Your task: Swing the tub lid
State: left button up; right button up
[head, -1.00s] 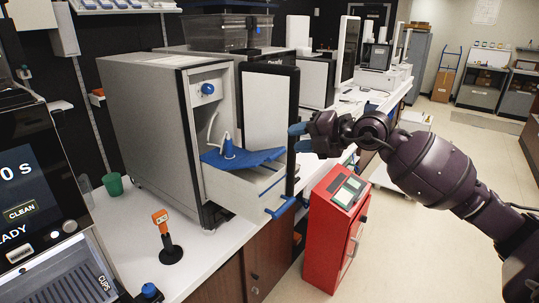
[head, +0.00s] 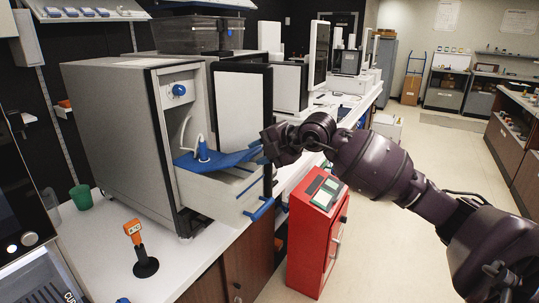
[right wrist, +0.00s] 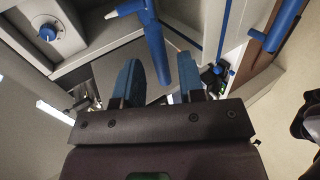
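A pull-out drawer (head: 215,190) with a tub stands open from a grey cabinet (head: 120,120) in the head view. A blue lid (head: 226,160) lies over it, slightly tilted, with a blue cone-shaped piece (head: 203,149) and white hose on it. My right gripper (head: 262,150) is at the lid's right end. In the right wrist view its two blue fingers (right wrist: 159,72) are apart, with a slim blue part (right wrist: 157,55) between them. I cannot tell whether they touch it. My left gripper is not in view.
The cabinet door (head: 243,105) stands open just behind the drawer. A blue drawer handle (head: 258,209) juts out at the front. A red unit (head: 318,225) stands below my right arm. An orange scanner on a stand (head: 141,250) and a green cup (head: 81,197) are on the counter.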

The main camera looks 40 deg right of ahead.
jog(key=shift+f+b+x, duration=0.2)
jog(key=shift+b+x, duration=0.4)
jog(key=shift+x, duration=0.55)
jog(key=shift+d+r, duration=0.1)
jog(key=shift+r, duration=0.05)
jog(key=shift+c, duration=0.9)
jog(key=shift+s+r, duration=0.1)
jog(key=c, duration=0.5)
jog(key=shift+s+f, duration=0.1)
jog(key=shift+f, duration=0.15)
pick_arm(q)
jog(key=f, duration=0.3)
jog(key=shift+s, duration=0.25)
pick_arm(e)
jog(key=f, duration=0.1)
jog(key=s+f, duration=0.1)
jog(key=f, duration=0.1)
jog(key=shift+d+f, duration=0.1)
jog(key=shift+d, duration=0.1)
